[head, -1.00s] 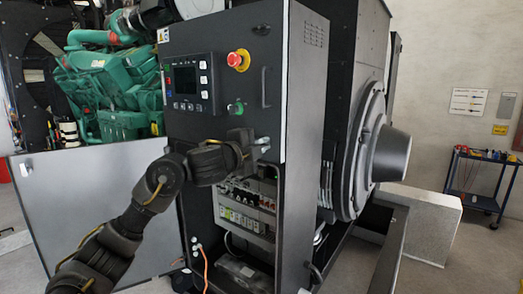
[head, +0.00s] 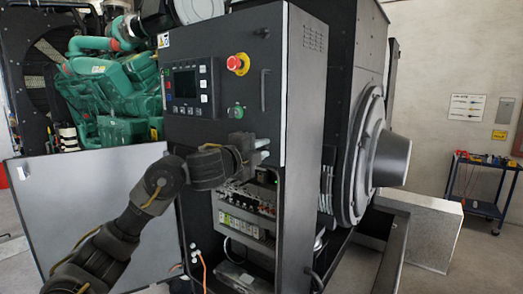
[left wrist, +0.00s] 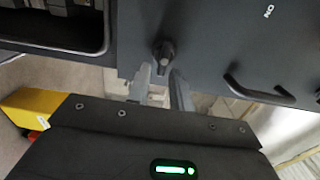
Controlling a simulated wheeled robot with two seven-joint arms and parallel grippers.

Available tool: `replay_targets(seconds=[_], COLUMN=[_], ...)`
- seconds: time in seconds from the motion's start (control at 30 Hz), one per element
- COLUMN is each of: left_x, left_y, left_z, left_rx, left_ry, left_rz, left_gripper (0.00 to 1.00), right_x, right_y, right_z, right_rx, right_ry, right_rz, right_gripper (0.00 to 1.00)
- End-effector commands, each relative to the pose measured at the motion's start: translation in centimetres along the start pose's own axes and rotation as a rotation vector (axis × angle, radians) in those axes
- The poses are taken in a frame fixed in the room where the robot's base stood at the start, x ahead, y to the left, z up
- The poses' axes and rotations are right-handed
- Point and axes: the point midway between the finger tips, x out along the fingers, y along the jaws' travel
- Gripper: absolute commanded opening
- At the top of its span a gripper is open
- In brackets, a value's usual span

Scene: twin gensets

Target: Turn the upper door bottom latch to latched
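The dark upper door (head: 222,118) of the control cabinet bears a screen, a red stop button and a green button. Its bottom latch, a small dark knob (left wrist: 165,52), shows in the left wrist view near the door's edge. My left gripper (head: 263,150) is at the door's lower right part in the head view and hides the latch there. In the left wrist view my left gripper (left wrist: 161,72) is open, its two grey fingers apart with the knob just at their tips, seen between them. I cannot tell whether they touch it. My right gripper is not in view.
A door handle (head: 264,90) stands out above the gripper. The open lower bay (head: 246,210) with wiring and breakers lies below. A grey panel (head: 95,215) stands open at left, behind my arm. A tool cart (head: 480,185) is far right.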

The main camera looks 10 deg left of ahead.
Motion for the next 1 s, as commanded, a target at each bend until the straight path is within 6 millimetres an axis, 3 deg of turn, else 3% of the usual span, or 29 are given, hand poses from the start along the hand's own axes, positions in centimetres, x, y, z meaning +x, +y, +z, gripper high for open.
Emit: replay_targets(seconds=[0.43,0.8,1.0], left_x=[-0.8,-7.6,-10.2], left_y=[0.0,-0.1,0.0], left_z=[0.0,0.1,0.0], left_rx=[0.0,0.005,0.001], left_ry=[0.002,0.0,0.001], left_rz=[-0.003,-0.005,-0.002], left_gripper=[0.31,0.31,0.31], right_x=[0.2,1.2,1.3], right_y=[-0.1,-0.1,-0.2], right_z=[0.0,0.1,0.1], right_rx=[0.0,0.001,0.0], right_ry=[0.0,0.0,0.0], right_rz=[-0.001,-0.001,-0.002], right_gripper=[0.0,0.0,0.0])
